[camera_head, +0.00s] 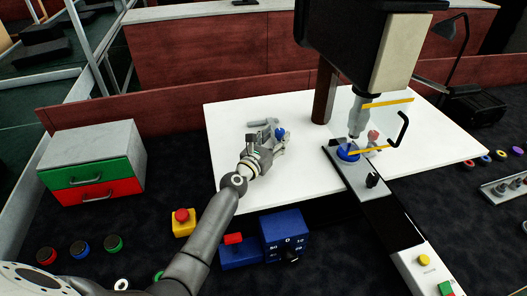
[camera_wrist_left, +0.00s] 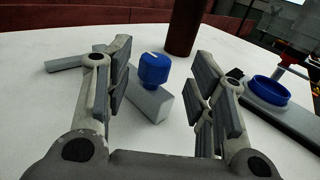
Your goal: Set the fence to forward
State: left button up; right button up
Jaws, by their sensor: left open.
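A blue knob with a white line on top (camera_wrist_left: 153,68) sits on a grey bar (camera_wrist_left: 150,102) on the white table; the knob also shows in the head view (camera_head: 280,132). I cannot tell for certain whether this bar is the fence, and no setting marks can be read there. My left gripper (camera_head: 270,138) is open over the table, with its fingers on either side of the knob in the wrist view. The knob appears slightly beyond the fingers, with no contact visible. My right gripper does not show.
A drill-like machine (camera_head: 356,45) with yellow guards hangs over a blue ring (camera_head: 347,153) to the right. A brown column (camera_head: 325,90) stands behind. A blue control box (camera_head: 285,235), a yellow emergency-stop box (camera_head: 183,222) and a drawer cabinet (camera_head: 92,163) stand nearer.

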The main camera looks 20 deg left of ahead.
pick_arm(q)
jog(key=s, duration=0.5)
jog(key=s+a, duration=0.1)
jog(key=s, duration=0.1)
jog(key=shift+s, duration=0.2)
